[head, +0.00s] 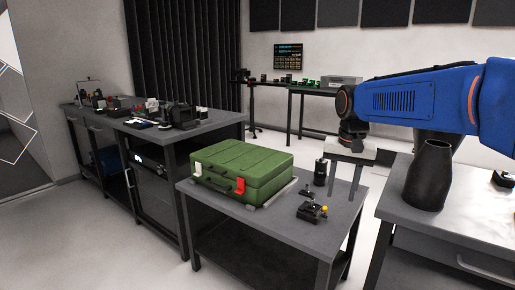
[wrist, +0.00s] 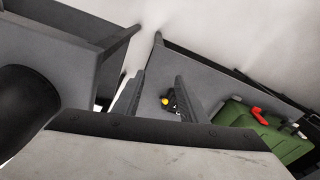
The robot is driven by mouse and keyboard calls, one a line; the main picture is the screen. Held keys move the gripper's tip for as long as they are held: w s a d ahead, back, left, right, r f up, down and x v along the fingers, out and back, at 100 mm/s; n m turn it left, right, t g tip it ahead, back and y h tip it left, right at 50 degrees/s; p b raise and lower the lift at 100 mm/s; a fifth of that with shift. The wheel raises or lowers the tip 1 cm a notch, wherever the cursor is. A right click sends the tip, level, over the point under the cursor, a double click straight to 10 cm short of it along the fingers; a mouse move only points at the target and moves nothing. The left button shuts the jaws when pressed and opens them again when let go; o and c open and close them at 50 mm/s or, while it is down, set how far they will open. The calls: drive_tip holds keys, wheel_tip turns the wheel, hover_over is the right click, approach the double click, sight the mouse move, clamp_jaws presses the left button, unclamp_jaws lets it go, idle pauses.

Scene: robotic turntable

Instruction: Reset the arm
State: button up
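My blue arm (head: 415,101) reaches in from the right in the head view. My gripper (head: 344,184) hangs below its end, pointing down over the right side of the small grey table (head: 226,206). Its two fingers stand apart with nothing between them. In the wrist view the gripper (wrist: 158,92) also shows two separated fingers. A small dark device with a yellow knob (head: 313,211) lies on the table below and left of the fingers; it also shows in the wrist view (wrist: 171,104).
A green case (head: 243,168) with red and white latches sits on the small table. A dark cylinder (head: 320,172) stands behind the device. A black vase-like object (head: 430,176) stands on the right table (head: 475,225). A cluttered bench (head: 215,121) is at left.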

drive_tip(key=s+d+f+n+t, duration=0.1)
drive_tip(key=s+f, duration=0.3)
drive_tip(key=s, duration=0.4)
drive_tip(key=s+d+f+n+t, duration=0.1)
drive_tip(key=s+d+f, duration=0.1)
drive_tip(key=s, duration=0.7)
drive_tip(key=s+d+f+n+t, duration=0.1)
drive_tip(key=s+d+f+n, duration=0.1)
drive_tip(key=s+f, duration=0.3)
drive_tip(key=s, duration=0.4)
drive_tip(key=shift+s+f+t, duration=0.15)
drive_tip(key=shift+f+t, duration=0.2)
drive_tip(key=shift+t, duration=0.05)
